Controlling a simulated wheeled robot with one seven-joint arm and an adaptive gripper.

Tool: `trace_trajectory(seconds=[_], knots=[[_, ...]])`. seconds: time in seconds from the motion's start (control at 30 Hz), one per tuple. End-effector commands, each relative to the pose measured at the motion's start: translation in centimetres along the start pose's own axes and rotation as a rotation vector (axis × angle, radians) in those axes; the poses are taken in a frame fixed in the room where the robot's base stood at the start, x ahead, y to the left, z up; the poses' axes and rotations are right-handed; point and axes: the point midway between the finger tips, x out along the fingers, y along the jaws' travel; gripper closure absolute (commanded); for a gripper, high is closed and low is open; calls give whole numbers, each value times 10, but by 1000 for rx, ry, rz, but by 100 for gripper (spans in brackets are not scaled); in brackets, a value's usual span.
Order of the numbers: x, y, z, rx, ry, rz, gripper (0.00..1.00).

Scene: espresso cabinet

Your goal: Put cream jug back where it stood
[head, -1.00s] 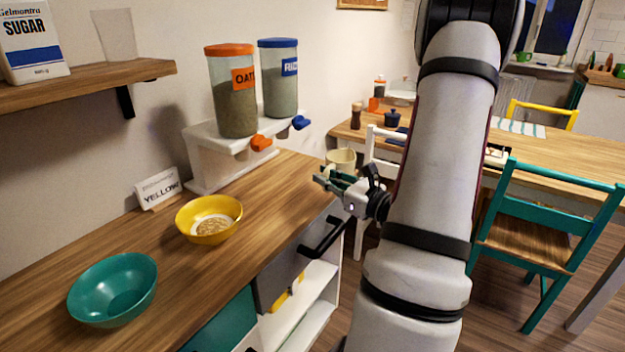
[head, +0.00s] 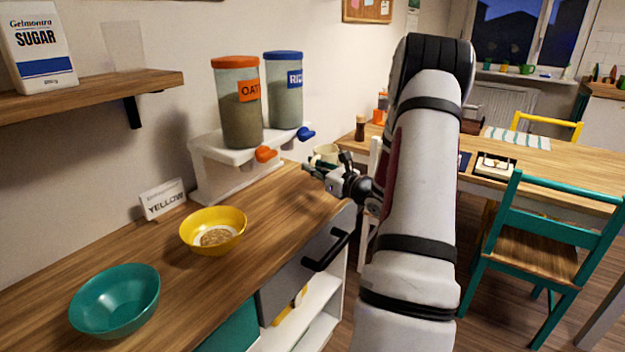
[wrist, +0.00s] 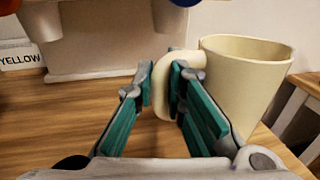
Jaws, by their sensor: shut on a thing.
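The cream jug (wrist: 238,88) is in the right half of the wrist view, upright, with its handle between my gripper's teal fingers. My gripper (wrist: 175,95) is shut on that handle. In the head view the jug (head: 327,152) shows only partly, behind my gripper (head: 311,171), at the far right end of the wooden counter (head: 265,215). I cannot tell whether the jug's base touches the counter.
A white dispenser stand with an oats jar (head: 240,110) and a rice jar (head: 285,95) stands beside the jug. A yellow bowl (head: 228,218), a teal bowl (head: 115,300) and a YELLOW sign (head: 164,199) are nearer. A dining table (head: 555,170) lies beyond.

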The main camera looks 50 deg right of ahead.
Motion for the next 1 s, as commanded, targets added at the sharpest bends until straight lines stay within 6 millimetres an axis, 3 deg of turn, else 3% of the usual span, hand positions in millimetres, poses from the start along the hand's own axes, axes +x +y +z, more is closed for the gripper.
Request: trace_trajectory(seconds=[0.23,0.63,0.67,0.73,1.0], knots=[[-1,1,-34,2,1,0,100],[-1,1,-38,0,0,0,100],[-1,1,-39,1,1,0,86],[-2,1,-38,1,1,0,70],[-2,1,-38,1,1,0,68]])
